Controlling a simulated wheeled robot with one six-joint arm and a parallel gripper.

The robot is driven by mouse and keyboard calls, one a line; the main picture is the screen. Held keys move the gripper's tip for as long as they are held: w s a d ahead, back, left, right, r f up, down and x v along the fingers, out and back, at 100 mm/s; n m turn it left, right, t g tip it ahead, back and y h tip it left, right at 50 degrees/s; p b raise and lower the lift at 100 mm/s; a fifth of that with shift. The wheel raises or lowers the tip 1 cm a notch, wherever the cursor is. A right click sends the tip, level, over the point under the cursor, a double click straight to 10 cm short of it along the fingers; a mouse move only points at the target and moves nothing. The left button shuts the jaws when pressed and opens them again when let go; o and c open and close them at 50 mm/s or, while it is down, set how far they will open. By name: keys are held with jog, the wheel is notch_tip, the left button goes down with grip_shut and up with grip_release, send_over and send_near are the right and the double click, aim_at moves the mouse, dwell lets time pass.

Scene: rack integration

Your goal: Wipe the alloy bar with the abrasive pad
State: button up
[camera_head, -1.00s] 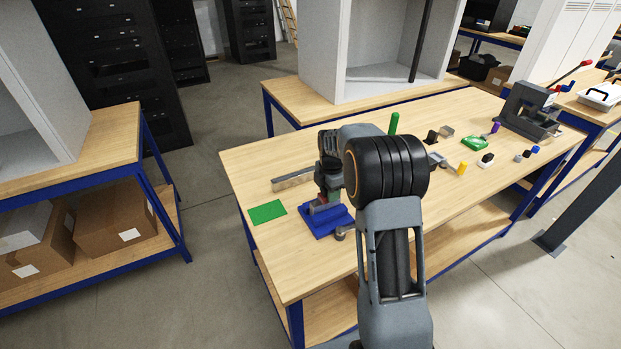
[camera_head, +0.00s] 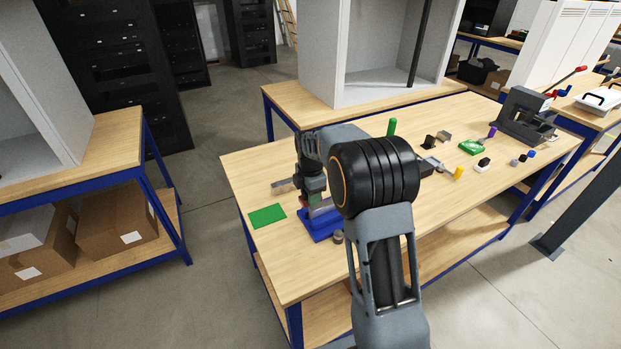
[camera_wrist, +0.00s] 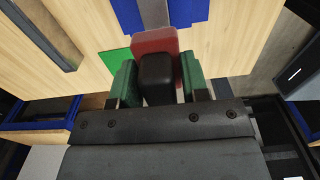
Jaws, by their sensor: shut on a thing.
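My gripper (camera_wrist: 158,85) has green-padded fingers and is shut on a black block joined to a red pad, which I take to be the abrasive pad (camera_wrist: 155,42). In the head view my gripper (camera_head: 314,200) points down over a blue fixture (camera_head: 322,228). A grey metal strip, likely the alloy bar (camera_wrist: 154,12), lies along the middle of the blue fixture in the wrist view, just beyond the red pad. The pad hides part of it. I cannot tell whether the pad touches the bar.
A green mat (camera_head: 267,216) lies left of the fixture. A separate long metal piece (camera_wrist: 42,32) lies behind it, partly hidden in the head view. A small grey round part (camera_head: 337,237) stands at the front. Several small parts and a dark grey machine (camera_head: 526,118) occupy the right.

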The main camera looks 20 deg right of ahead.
jog(key=shift+r+p, duration=1.4)
jog(key=shift+r, duration=1)
jog(key=shift+f, duration=0.1)
